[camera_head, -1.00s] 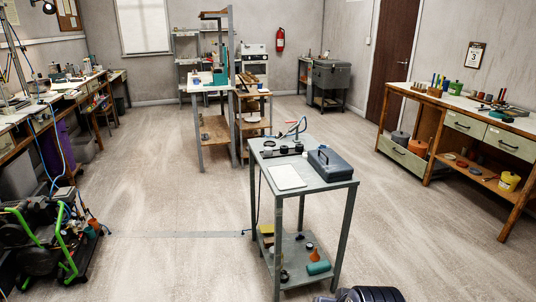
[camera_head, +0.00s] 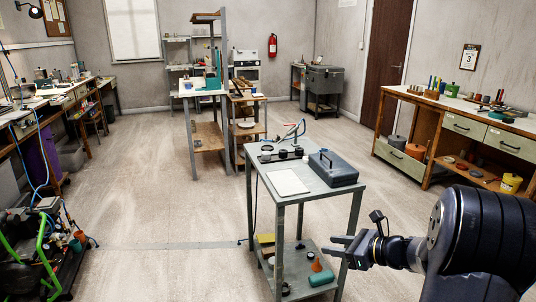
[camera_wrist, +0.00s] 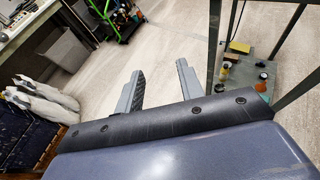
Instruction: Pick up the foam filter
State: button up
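I cannot tell for sure which item is the foam filter. A flat yellow block (camera_head: 265,239) that may be it lies on the lower shelf of the grey metal cart (camera_head: 251,190). The yellow block also shows in the wrist view (camera_wrist: 239,47), at the upper right. A teal roll-like piece (camera_head: 322,278) on the same shelf is another possible match. My gripper (camera_head: 328,245) is beside the cart's right front leg in the head view. In the wrist view my gripper (camera_wrist: 159,68) has its two fingers apart with nothing between them.
An orange funnel (camera_head: 316,266) and small dark round parts share the lower shelf. The cart's legs and top bound the shelf. A dark blue toolbox (camera_head: 333,168) and a white sheet (camera_head: 288,182) lie on top. A green-framed machine (camera_head: 40,255) stands left; open floor lies between.

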aim_at(266, 155)
jog(key=i+j+z, duration=0.15)
jog(key=i+j, duration=0.25)
jog(key=i+j+z, duration=0.15)
jog(key=i+j, duration=0.35)
jog(key=i+j+z, duration=0.2)
jog(key=i+j, duration=0.35)
jog(key=i+j+z, duration=0.15)
jog(key=i+j, duration=0.3)
jog(key=j, duration=0.2)
